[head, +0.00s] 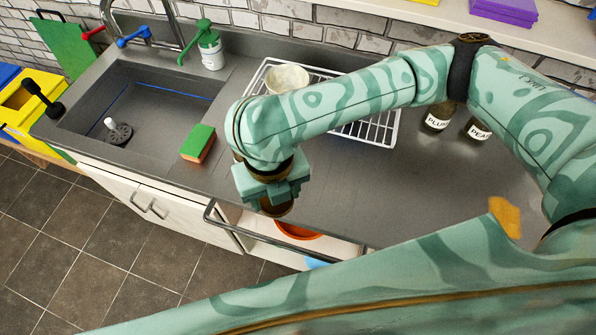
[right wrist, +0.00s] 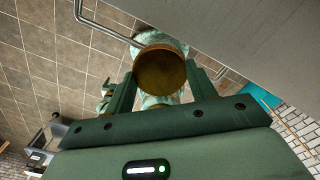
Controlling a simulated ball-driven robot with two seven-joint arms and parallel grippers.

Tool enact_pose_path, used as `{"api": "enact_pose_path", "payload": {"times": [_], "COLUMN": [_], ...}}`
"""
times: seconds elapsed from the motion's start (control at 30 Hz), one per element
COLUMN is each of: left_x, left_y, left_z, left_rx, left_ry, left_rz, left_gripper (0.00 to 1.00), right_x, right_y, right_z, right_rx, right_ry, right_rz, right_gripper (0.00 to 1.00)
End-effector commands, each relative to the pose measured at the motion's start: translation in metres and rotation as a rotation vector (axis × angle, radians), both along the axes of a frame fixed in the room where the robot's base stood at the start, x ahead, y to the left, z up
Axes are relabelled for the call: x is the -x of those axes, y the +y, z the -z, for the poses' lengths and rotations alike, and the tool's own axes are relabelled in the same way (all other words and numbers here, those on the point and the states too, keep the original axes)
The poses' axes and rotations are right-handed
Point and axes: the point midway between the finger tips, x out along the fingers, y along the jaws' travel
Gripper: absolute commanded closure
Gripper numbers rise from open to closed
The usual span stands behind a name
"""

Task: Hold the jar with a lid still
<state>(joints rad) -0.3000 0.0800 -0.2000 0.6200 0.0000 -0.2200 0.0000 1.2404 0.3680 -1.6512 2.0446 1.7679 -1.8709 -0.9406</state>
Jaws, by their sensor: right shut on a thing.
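The jar with a lid (right wrist: 160,72) shows in the right wrist view as a round brown lid between the two fingers; most of the jar is hidden behind the lid. In the head view a small brown part of the jar (head: 277,208) shows below my right gripper (head: 272,190). My right gripper, also in the right wrist view (right wrist: 158,88), is shut on the jar and holds it at the counter's front edge, near the rail. I cannot make out my left gripper in either view.
The grey counter (head: 345,205) is clear right of the gripper. A green-and-orange sponge (head: 199,143) lies left, beside the sink (head: 135,105). A wire rack (head: 380,128) with a pale bowl (head: 288,78) and two labelled jars (head: 438,116) stand behind. A metal rail (head: 225,222) runs along the front.

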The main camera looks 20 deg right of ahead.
Motion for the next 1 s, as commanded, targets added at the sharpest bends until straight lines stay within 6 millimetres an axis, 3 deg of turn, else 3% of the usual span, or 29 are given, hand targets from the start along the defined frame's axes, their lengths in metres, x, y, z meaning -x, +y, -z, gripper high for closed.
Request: {"api": "enact_pose_path", "payload": {"times": [0.1,0.3,0.43,0.67,0.8,1.0], "left_x": [0.0,0.0,0.002,0.006,0.008,0.009], "left_y": [0.0,0.0,0.0,0.0,0.0,0.0], "left_z": [-0.001,0.001,0.01,0.033,0.047,0.052], "left_rx": [0.0,0.0,0.0,0.0,0.001,0.001], "left_ry": [0.0,0.0,0.004,0.014,0.02,0.023], "left_rz": [0.0,0.0,0.0,0.0,0.0,0.0], "left_gripper": [0.12,0.12,0.12,0.12,0.12,0.12], "right_x": [-0.001,-0.005,-0.027,-0.089,-0.109,-0.123], "right_y": [0.002,0.002,-0.008,-0.034,-0.042,-0.047], "right_z": [0.001,0.005,0.018,0.051,0.08,0.094], "right_rx": [0.0,0.0,0.001,0.0,-0.002,-0.001], "right_ry": [-0.001,-0.001,0.001,0.003,0.003,0.0], "right_rz": [-0.227,-0.413,-0.426,-0.423,-0.427,-0.43], "right_gripper": [0.72,0.72,0.72,0.72,0.72,0.72]}}
